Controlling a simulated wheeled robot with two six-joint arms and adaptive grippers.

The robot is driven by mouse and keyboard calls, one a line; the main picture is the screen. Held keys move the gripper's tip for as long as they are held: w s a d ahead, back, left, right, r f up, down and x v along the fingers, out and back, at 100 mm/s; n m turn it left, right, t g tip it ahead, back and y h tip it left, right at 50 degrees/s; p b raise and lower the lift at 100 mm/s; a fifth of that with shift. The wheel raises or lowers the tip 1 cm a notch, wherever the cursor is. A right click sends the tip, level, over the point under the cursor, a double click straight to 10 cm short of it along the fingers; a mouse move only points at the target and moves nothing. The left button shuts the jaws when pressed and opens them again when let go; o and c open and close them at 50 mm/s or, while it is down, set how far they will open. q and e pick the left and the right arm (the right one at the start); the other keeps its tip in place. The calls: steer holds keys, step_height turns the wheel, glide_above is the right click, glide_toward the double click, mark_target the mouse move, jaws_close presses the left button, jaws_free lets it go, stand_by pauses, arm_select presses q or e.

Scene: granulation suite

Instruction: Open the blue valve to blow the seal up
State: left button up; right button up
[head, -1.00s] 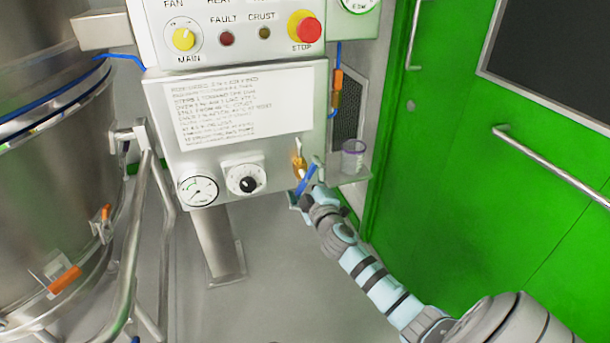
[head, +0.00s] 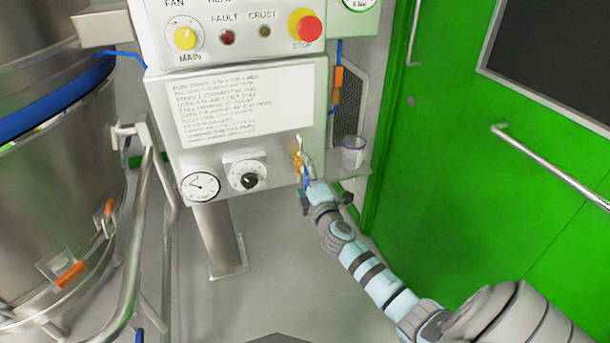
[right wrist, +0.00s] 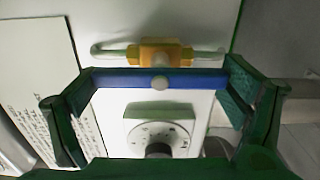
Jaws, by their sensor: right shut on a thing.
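The blue valve handle (head: 306,176) is on a brass valve body (head: 298,160) at the lower right edge of the control box. In the right wrist view the handle (right wrist: 160,80) spans between my fingers, in line with the thin pipe through the yellow-brass body (right wrist: 165,53). My right gripper (head: 311,190) is shut on the handle, gripping it end to end. The seal (head: 45,108) shows as a thick blue band around the steel vessel at left. My left gripper is in neither view.
The control box (head: 235,150) carries a pressure gauge (head: 200,186), a black knob (head: 248,180) and a red stop button (head: 308,27). A small jar (head: 352,152) stands on a shelf just right of the valve. A steel rail (head: 133,230) is at left, a green door (head: 470,200) at right.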

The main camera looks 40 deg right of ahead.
steer(key=o, duration=0.9)
steer(key=shift+c, duration=0.2)
steer(key=shift+s+a+f, duration=0.1)
steer(key=shift+s, duration=0.2)
steer(key=v, duration=1.1)
steer(key=shift+s+a, duration=0.1)
steer(key=shift+s, duration=0.1)
